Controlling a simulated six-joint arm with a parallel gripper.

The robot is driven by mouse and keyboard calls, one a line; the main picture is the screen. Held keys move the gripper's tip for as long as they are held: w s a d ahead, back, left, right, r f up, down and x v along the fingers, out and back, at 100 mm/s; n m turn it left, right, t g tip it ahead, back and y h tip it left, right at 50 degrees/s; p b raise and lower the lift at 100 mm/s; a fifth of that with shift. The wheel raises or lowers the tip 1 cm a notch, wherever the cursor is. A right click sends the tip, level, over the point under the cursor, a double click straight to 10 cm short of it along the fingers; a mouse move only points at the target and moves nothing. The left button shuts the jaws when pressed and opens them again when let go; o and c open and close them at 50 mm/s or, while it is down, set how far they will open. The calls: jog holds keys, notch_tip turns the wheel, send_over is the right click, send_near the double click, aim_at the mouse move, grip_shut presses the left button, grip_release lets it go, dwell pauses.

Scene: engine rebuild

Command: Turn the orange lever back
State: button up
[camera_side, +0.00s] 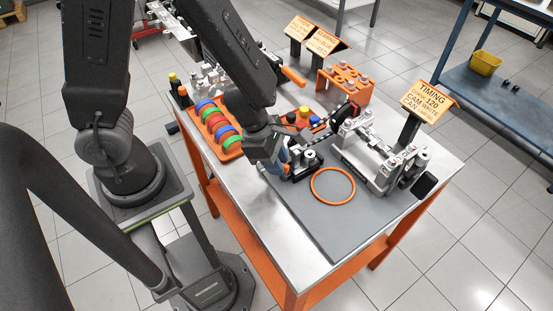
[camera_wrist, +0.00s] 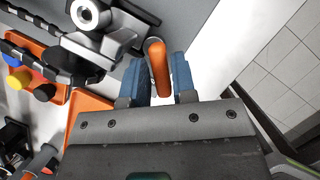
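The orange lever (camera_wrist: 160,68) stands between the two blue fingers of my gripper (camera_wrist: 161,82) in the wrist view. A finger lies close along each side of it; I cannot tell whether both press on it. In the side view my gripper (camera_side: 277,163) is low over the near left part of the grey mat, beside a small dark and metal fixture (camera_side: 303,163). The lever is mostly hidden there by my fingers and wrist.
An orange ring (camera_side: 333,201) lies on the grey mat (camera_side: 325,230). A metal engine block (camera_side: 375,150) stands to the right. A rack of coloured rings (camera_side: 215,127) is left, and an orange tray with coloured caps (camera_side: 302,119) lies behind. The front of the mat is clear.

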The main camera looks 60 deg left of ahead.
grip_shut()
jog(key=shift+s+d+n+t+y, duration=0.1)
jog(key=shift+n+t+y, duration=0.1)
jog(key=shift+n, duration=0.55)
jog(key=shift+s+d+n+t+y, duration=0.1)
jog(key=shift+n+t+y, duration=0.1)
jog(key=shift+n, duration=0.55)
jog(key=shift+o, duration=0.4)
grip_release()
